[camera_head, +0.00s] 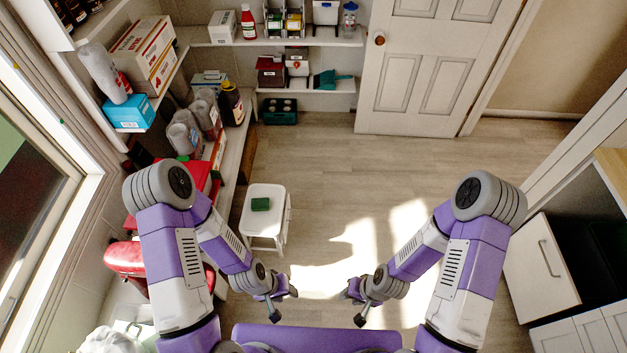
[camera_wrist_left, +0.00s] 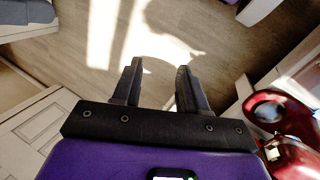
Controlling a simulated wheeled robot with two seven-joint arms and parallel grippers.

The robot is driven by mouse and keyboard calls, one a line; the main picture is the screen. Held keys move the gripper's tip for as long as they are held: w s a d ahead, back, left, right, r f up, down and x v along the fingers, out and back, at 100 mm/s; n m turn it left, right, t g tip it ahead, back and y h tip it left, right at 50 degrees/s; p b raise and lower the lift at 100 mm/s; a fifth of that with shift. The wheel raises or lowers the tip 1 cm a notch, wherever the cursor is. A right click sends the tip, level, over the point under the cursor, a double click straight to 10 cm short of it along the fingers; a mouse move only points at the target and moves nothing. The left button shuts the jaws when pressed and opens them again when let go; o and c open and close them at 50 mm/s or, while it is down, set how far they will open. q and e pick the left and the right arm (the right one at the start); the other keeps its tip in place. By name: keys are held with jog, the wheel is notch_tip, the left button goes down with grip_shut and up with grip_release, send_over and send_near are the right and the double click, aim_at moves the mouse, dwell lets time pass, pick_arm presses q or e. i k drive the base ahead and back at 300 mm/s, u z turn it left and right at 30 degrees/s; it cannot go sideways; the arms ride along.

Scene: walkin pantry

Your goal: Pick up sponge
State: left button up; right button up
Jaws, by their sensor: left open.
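A green sponge (camera_head: 260,204) lies on top of a small white stool (camera_head: 264,222) left of the middle in the head view. My left gripper (camera_head: 284,302) is in front of and below the stool in the picture, apart from the sponge. In the left wrist view its two dark fingers (camera_wrist_left: 155,88) are spread, with only floor showing between them. My right gripper (camera_head: 352,306) is at the lower middle of the head view, away from the stool. Its fingers are too small to tell open from shut. The sponge does not show in the left wrist view.
Shelves (camera_head: 235,150) with boxes, bottles and rolls line the left and back walls. Red objects (camera_head: 125,258) sit low at the left. The middle floor is clear.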

aim_at(261, 204)
jog(key=z, duration=0.15)
jog(key=i, duration=1.6)
jog(key=u, duration=0.35)
